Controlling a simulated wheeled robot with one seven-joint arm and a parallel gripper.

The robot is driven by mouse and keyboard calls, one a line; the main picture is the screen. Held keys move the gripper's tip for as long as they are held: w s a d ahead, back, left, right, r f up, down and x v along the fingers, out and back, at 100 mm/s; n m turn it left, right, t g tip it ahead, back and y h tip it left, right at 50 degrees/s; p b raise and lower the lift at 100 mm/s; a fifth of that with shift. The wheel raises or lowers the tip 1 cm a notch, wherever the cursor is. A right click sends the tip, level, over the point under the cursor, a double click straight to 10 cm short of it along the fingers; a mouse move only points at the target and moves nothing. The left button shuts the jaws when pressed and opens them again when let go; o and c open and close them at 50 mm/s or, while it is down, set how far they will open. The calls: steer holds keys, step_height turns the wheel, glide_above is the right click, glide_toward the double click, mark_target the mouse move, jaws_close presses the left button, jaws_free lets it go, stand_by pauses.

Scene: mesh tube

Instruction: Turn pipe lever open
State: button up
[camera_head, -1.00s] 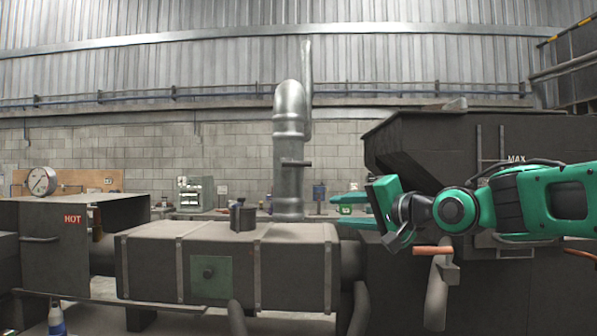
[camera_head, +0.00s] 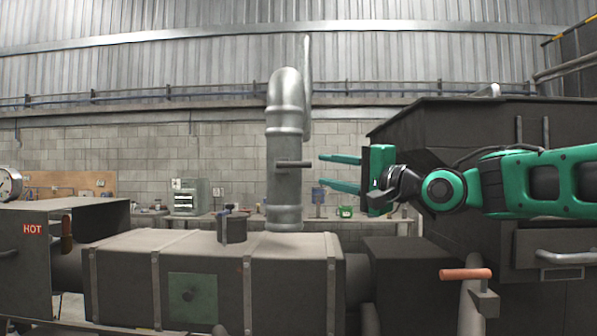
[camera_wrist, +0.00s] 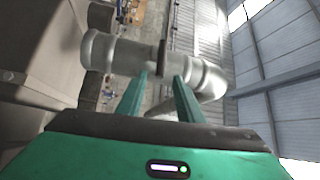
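The fingertips are just right of the lever's end; a small gap shows. In the wrist view, my open gripper (camera_wrist: 160,80) faces the pipe (camera_wrist: 122,56), and the lever (camera_wrist: 162,53) lies ahead, roughly in line with the gap between the fingers.
A dark box (camera_head: 215,275) with a short capped stub (camera_head: 232,228) is below the pipe. A large dark hopper (camera_head: 460,125) stands behind my arm. An orange-handled lever (camera_head: 465,274) is at lower right. The space around the fingers looks clear.

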mark_target(304, 166)
steer(key=x, duration=1)
steer(key=shift+a, duration=0.3)
steer(key=shift+s, duration=0.1)
steer(key=shift+f, duration=0.1)
jaws_close()
